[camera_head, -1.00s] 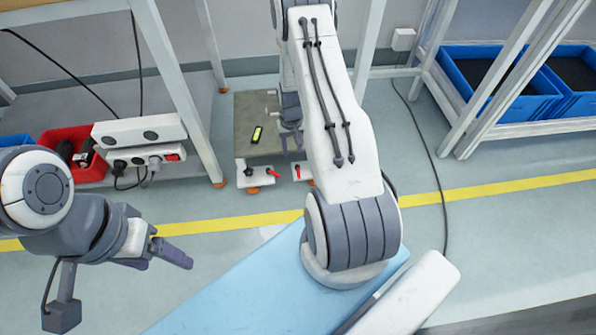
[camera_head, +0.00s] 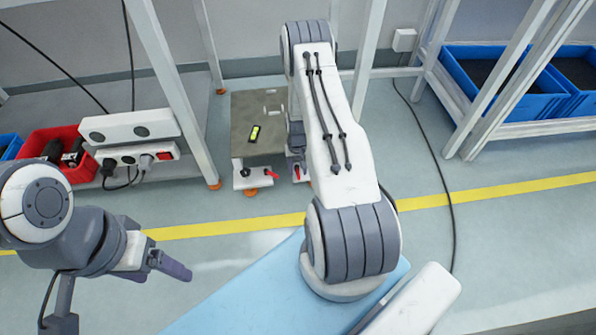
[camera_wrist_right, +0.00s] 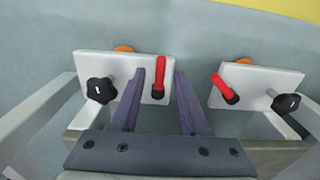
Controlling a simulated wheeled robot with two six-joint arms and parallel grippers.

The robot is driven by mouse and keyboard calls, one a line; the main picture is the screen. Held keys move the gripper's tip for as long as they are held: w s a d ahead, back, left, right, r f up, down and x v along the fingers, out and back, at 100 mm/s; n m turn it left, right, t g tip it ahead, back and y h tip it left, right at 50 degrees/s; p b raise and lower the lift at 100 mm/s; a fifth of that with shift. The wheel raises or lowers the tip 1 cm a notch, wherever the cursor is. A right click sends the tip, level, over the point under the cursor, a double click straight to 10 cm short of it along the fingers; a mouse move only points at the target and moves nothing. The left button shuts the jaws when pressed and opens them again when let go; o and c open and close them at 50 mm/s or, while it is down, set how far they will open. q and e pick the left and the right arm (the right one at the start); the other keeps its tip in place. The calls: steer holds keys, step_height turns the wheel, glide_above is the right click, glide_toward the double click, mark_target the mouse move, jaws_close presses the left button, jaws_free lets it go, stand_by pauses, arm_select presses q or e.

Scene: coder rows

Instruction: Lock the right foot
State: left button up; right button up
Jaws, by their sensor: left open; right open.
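A low trolley with a grey-brown top (camera_head: 246,118) has two white feet with red levers. The right foot is the one at left in the right wrist view (camera_wrist_right: 118,66). It has a black knob (camera_wrist_right: 101,91) and a red lever (camera_wrist_right: 159,78) pointing up in that view. In the head view the lever (camera_head: 297,173) shows just below my right gripper (camera_head: 297,146), mostly hidden by my arm. My right gripper (camera_wrist_right: 160,75) is open, its fingers on either side of this lever; contact is unclear. The left foot (camera_head: 252,179) has a slanted red lever (camera_head: 271,174). My left gripper (camera_head: 162,271) is open and empty.
A red bin (camera_head: 40,148), power sockets (camera_head: 135,155) and blue bins (camera_head: 500,82) are further out.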

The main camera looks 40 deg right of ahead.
jaws_close()
